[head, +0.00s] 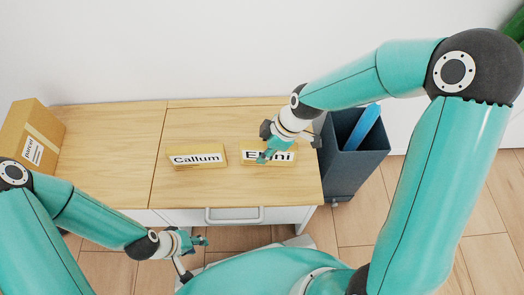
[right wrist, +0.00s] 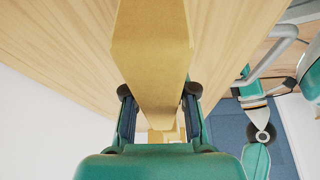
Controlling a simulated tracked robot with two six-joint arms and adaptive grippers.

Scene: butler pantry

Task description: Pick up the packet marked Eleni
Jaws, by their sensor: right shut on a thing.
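The packet marked Eleni (head: 285,157) is a tan box with a white label at the right of the wooden top; my right gripper hides part of its label. My right gripper (head: 272,150) reaches it from above and is shut on it. In the right wrist view the tan packet (right wrist: 152,60) runs between the two fingers (right wrist: 160,115). I cannot tell whether it touches the top. The similar packet marked Callum (head: 197,159) lies just to its left. My left gripper (head: 198,256) is empty and appears open, in front of the cabinet, away from the packets.
A brown parcel box (head: 32,138) stands at the left end of the wooden top (head: 110,150). A dark bin (head: 350,160) with a blue thing (head: 362,128) in it stands right of the cabinet. A drawer handle (head: 234,217) sticks out in front. The top's middle left is clear.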

